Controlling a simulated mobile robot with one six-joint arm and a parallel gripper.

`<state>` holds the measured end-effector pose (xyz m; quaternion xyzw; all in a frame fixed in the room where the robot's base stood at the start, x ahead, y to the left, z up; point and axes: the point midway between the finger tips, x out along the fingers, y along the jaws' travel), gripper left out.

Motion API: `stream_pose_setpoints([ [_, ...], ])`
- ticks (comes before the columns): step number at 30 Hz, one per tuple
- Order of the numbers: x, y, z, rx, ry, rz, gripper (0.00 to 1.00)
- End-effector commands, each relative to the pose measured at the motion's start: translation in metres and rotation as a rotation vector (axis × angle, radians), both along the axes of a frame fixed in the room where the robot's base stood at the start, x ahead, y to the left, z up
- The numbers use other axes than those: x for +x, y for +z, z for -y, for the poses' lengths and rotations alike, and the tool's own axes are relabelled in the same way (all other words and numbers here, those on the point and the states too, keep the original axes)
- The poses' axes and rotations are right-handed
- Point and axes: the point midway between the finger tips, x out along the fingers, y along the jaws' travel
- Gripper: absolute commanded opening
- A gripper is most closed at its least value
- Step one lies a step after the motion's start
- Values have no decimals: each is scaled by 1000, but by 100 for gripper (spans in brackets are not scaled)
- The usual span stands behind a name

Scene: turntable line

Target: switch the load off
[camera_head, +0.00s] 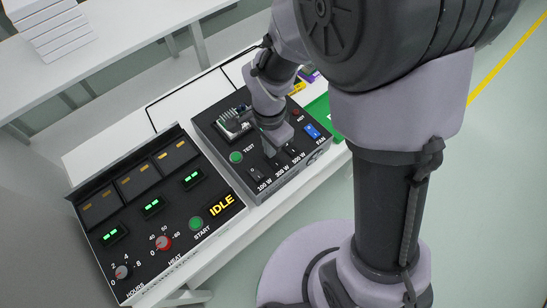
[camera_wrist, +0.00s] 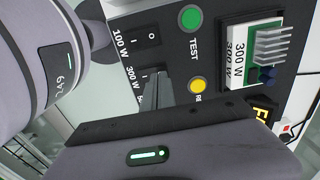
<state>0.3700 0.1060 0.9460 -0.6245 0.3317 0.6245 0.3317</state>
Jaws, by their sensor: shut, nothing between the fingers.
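The black load panel (camera_head: 225,165) stands on the white bench in the head view. It carries rocker switches labelled 100 W (camera_head: 254,174), 300 W and 500 W (camera_head: 291,149). My gripper (camera_head: 269,151) reaches down over the switch row near the 300 W switch. In the wrist view the shut, empty fingers (camera_wrist: 160,92) point at the 300 W switch (camera_wrist: 149,73) and partly cover it; contact cannot be told. The 100 W switch (camera_wrist: 142,40) shows beside it, marked O and I. The 500 W switch is mostly hidden there. Rocker positions are unclear.
A green TEST button (camera_wrist: 190,18), a yellow button (camera_wrist: 198,85) and a finned 300 W module (camera_wrist: 265,55) sit close to my fingers. An oven panel reading IDLE (camera_head: 222,206) stands to the left.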

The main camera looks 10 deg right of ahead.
Motion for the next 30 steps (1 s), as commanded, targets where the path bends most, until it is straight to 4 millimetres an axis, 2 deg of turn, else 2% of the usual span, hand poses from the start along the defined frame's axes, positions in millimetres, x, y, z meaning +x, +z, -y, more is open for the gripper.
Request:
stream_pose_setpoints([
  [30, 0, -7, 0, 0, 0, 0, 0],
])
